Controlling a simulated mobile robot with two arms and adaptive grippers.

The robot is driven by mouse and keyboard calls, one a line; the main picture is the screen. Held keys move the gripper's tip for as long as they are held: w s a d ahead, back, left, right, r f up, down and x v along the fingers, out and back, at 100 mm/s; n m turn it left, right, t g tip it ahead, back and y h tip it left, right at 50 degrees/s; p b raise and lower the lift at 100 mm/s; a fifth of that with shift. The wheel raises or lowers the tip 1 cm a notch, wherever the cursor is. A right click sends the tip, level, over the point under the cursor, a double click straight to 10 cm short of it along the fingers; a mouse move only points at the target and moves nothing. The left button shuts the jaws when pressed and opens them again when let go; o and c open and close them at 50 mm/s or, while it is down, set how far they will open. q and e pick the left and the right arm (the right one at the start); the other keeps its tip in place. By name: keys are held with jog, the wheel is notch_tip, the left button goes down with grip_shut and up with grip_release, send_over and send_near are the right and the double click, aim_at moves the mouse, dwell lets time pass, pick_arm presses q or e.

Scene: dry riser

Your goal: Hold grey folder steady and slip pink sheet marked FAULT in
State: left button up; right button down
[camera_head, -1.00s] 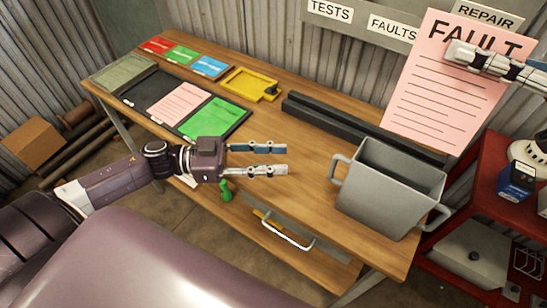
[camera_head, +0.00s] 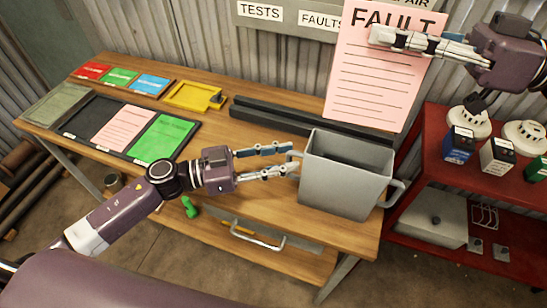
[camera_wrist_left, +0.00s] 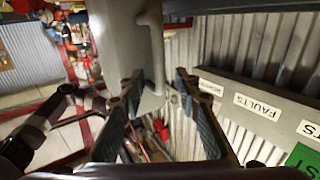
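The grey folder (camera_head: 345,185), an open-topped box with side handles, stands upright on the bench's right end. My left gripper (camera_head: 295,159) is open at its left handle, one finger on each side. In the left wrist view the folder (camera_wrist_left: 117,38) fills the upper middle and its handle lies between the spread fingers (camera_wrist_left: 158,78); contact cannot be told. The pink sheet (camera_head: 375,85) marked FAULT hangs upright above and behind the folder. My right gripper (camera_head: 378,38) is shut on its upper part, covering some print.
A dark rail (camera_head: 300,118) runs along the bench's back. A black tray (camera_head: 92,112) at left holds another pink sheet (camera_head: 122,128) and a green sheet (camera_head: 163,138). A yellow holder (camera_head: 192,95) stands nearby. A red shelf (camera_head: 440,130) with detectors and small boxes is at right.

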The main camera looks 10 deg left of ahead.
pick_arm(q)
grip_shut()
dwell(0.3)
